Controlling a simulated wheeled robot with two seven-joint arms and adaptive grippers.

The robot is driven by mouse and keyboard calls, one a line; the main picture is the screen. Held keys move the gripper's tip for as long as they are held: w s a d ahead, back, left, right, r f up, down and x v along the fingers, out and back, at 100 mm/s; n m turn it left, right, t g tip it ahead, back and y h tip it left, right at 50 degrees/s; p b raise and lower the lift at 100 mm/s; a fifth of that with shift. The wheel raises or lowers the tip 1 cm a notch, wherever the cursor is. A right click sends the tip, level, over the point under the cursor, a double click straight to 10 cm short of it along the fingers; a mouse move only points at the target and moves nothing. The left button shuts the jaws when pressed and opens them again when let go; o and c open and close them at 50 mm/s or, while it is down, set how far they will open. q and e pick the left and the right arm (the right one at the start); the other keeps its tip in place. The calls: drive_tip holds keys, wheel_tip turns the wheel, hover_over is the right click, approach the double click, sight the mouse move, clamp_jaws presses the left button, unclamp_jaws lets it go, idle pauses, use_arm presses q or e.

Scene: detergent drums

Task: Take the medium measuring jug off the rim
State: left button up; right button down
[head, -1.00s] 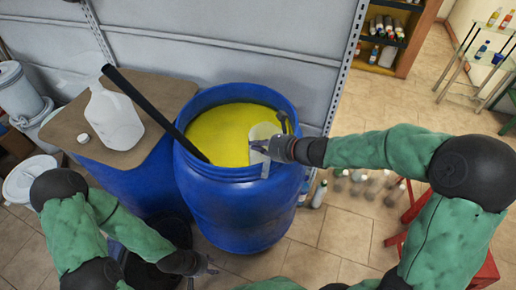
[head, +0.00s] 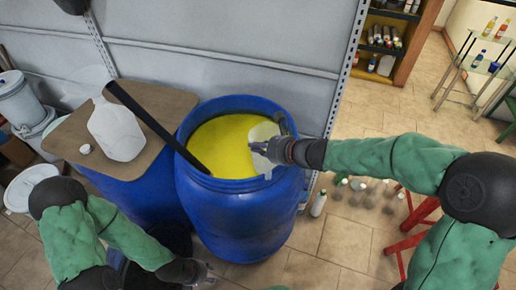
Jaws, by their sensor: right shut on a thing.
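The medium measuring jug (head: 264,131) is a pale, translucent vessel at the right inner side of the blue drum (head: 240,215), over the yellow liquid (head: 220,143). My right gripper (head: 262,148) reaches in from the right and is shut on the jug at the drum's rim. Its fingers hide part of the jug, and I cannot tell whether the jug still touches the rim. My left gripper (head: 205,272) hangs low in front of the drum, apart from it. It is small in view, and its jaw opening is unclear.
A black paddle handle (head: 145,115) leans out of the drum to the left. Several bottles (head: 350,190) stand on the floor at right, near a red stool (head: 405,240).

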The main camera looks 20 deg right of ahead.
drive_tip(key=r+p, duration=0.1)
drive_tip(key=r, duration=0.1)
drive_tip(key=r+p, duration=0.1)
drive_tip(key=shift+w+r, duration=0.35)
drive_tip(key=shift+s+r+p, duration=0.2)
drive_tip(key=shift+r+p, duration=1.9)
drive_tip(key=shift+p, duration=0.15)
wheel_tip(320, 180, up, 4)
drive_tip(key=p, duration=0.4)
drive_tip(key=shift+r, duration=0.25)
